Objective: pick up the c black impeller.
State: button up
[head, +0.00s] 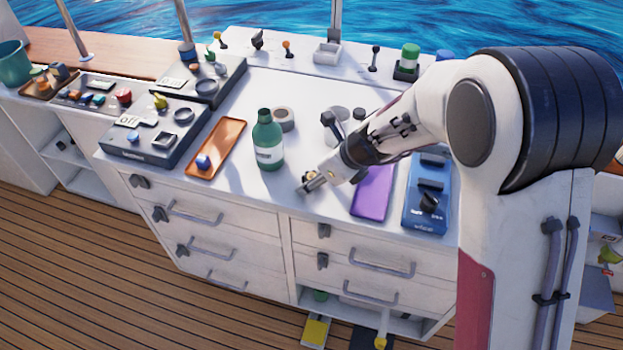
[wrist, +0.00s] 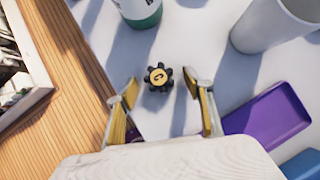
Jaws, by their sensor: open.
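The black impeller (wrist: 158,78) is a small dark wheel with several lobes and a yellow top marked "C". In the wrist view it sits on the white counter just beyond my fingertips, roughly centred between them, apart from both. My gripper (wrist: 161,92) is open and empty, its yellow-padded fingers on either side. In the head view my gripper (head: 309,184) is low over the counter's front edge, right of the green bottle. I cannot make out the impeller clearly in the head view.
The green bottle (head: 268,145) stands left of my gripper; its base shows in the wrist view (wrist: 143,15). A purple tray (head: 373,190) and a blue device (head: 427,200) lie to the right. An orange tray (head: 228,137) is further left. A white cylinder (wrist: 270,25) stands near the impeller.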

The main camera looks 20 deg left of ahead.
jog(key=c, duration=1.2)
jog(key=shift+r, duration=0.2)
jog(key=shift+r, duration=4.8)
